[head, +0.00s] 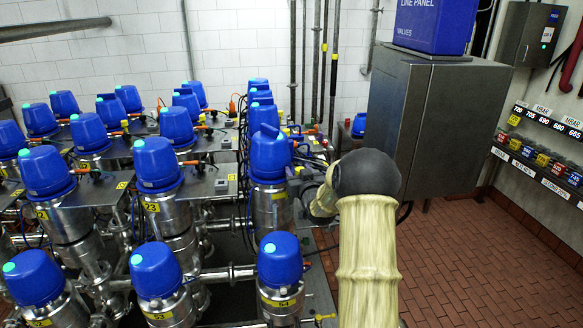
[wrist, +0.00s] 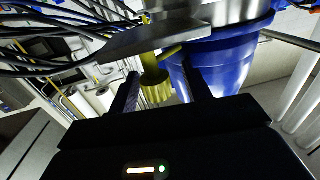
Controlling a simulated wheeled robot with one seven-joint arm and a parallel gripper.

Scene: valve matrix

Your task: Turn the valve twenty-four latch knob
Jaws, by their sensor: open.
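In the wrist view a yellow ribbed knob (wrist: 156,92) hangs below a steel bracket plate (wrist: 155,38), beside a blue valve head (wrist: 232,62). My gripper (wrist: 161,72) is open, with one dark finger on each side of the knob. I cannot tell whether either finger touches it. In the head view a blue-capped steel valve (head: 268,158) stands just left of my arm's end, with a yellow tag whose number I cannot read for sure. My arm hides the fingers and the knob there.
Several blue-capped valves fill the left, including a front one tagged 54 (head: 280,262). A grey cabinet (head: 428,125) stands right of my arm. Black cables (wrist: 65,35) run across the wrist view's upper left. The brick-red floor (head: 490,245) at right is clear.

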